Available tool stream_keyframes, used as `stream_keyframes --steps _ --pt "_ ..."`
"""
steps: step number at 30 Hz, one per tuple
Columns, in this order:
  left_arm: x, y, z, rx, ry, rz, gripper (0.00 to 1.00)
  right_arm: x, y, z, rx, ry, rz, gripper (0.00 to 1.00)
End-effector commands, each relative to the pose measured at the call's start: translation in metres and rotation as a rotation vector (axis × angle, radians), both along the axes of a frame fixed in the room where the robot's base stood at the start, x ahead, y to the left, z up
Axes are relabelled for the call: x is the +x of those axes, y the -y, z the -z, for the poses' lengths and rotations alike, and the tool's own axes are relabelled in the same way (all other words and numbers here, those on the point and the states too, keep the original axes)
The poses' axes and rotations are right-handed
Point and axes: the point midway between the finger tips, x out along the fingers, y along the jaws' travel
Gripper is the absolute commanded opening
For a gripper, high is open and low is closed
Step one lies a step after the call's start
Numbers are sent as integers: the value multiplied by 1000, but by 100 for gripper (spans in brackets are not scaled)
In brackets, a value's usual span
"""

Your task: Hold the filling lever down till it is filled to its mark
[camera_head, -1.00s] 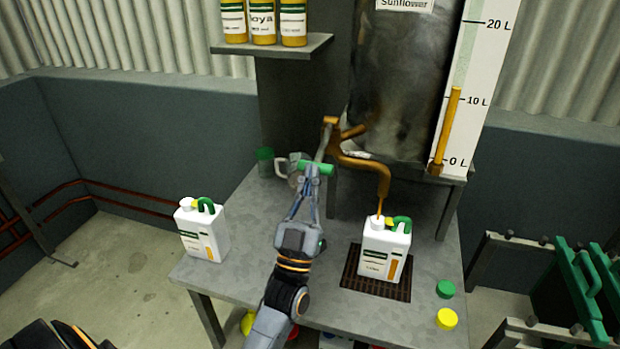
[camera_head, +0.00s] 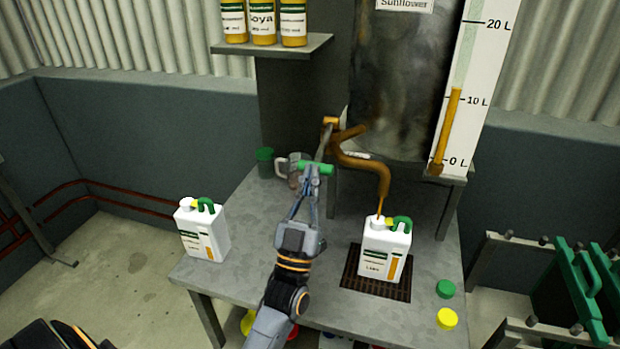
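The filling lever (camera_head: 322,150) reaches down from the brass tap (camera_head: 360,163) to a green crossbar handle. My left gripper (camera_head: 312,177) is at that handle, its fingers closed on it from below. A thin stream of oil runs from the spout into the open neck of a white canister (camera_head: 378,253) with a green handle. The canister stands upright on the dark drain grate (camera_head: 350,284). An orange level strip shows low on its front; its mark is too small to make out.
Another white canister (camera_head: 201,232) stands at the table's left edge. A glass mug (camera_head: 297,172) and a green jar (camera_head: 265,160) stand behind the lever. Green (camera_head: 446,288) and yellow caps (camera_head: 447,318) lie at right. The tank gauge (camera_head: 447,130) reads a little above 10 L.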

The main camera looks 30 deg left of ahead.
Motion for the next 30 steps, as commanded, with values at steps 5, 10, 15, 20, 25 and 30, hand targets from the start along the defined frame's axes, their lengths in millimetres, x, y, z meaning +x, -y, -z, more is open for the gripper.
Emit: stream_keyframes --steps 5,10,15,20,25,30 --pt "3 0 8 -2 -23 3 0 0 1 1 -1 0 -1 40" --pt "3 0 8 -2 -23 3 0 0 2 1 -3 0 -2 40" --pt "3 0 8 -2 -22 3 0 0 3 1 -4 0 -2 40" --pt "3 0 8 -2 -22 3 0 0 3 1 -4 0 -2 40" --pt "3 0 8 -2 -22 3 0 0 3 1 -4 0 -2 40" --pt "-1 1 14 -3 -25 3 0 0 4 1 -5 0 -1 40"
